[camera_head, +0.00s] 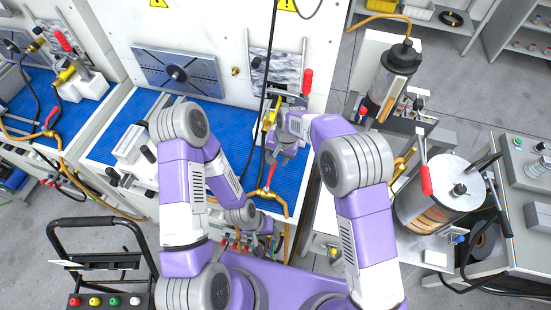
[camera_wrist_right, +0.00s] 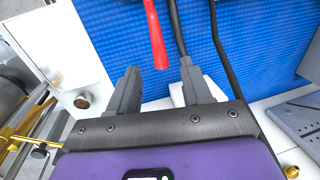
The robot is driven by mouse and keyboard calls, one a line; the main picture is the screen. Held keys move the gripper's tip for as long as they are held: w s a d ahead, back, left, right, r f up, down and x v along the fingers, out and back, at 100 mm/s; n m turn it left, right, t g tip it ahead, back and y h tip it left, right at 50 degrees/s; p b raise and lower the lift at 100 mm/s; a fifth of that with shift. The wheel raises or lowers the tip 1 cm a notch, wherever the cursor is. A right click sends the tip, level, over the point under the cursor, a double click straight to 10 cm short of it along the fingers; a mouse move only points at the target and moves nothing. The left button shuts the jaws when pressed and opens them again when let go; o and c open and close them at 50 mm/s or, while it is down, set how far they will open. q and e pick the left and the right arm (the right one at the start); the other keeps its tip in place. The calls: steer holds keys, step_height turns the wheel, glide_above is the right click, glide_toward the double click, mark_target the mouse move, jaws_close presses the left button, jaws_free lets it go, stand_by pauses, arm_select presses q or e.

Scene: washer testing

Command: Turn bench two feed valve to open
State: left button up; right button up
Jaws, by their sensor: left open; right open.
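The bench's feed valve looks to be the brass fitting (camera_head: 263,193) on an orange hose at the front of the blue mat. Its red lever (camera_head: 271,176) points away from the hose, towards the back. In the right wrist view the lever (camera_wrist_right: 155,38) hangs in from the top, its tip just ahead of the gap between my right fingers. My right gripper (camera_head: 281,152) is open and empty above the mat, behind the lever, apart from it; its fingers also show in the wrist view (camera_wrist_right: 161,88). My left gripper (camera_head: 265,226) is open and low at the bench's front edge.
Black cables run beside the lever. A fixture with a yellow handle (camera_head: 270,113) and a red handle (camera_head: 307,82) stands behind. A grey slotted plate (camera_head: 178,73) is on the back panel. A metal canister (camera_head: 437,192) stands right.

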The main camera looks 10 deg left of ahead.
mark_target(271, 174)
steer(key=shift+a+f, duration=0.25)
steer(key=shift+f, duration=0.95)
steer(key=shift+a+f, duration=0.25)
steer(key=shift+f, duration=0.9)
steer(key=shift+c, duration=0.2)
jaws_close()
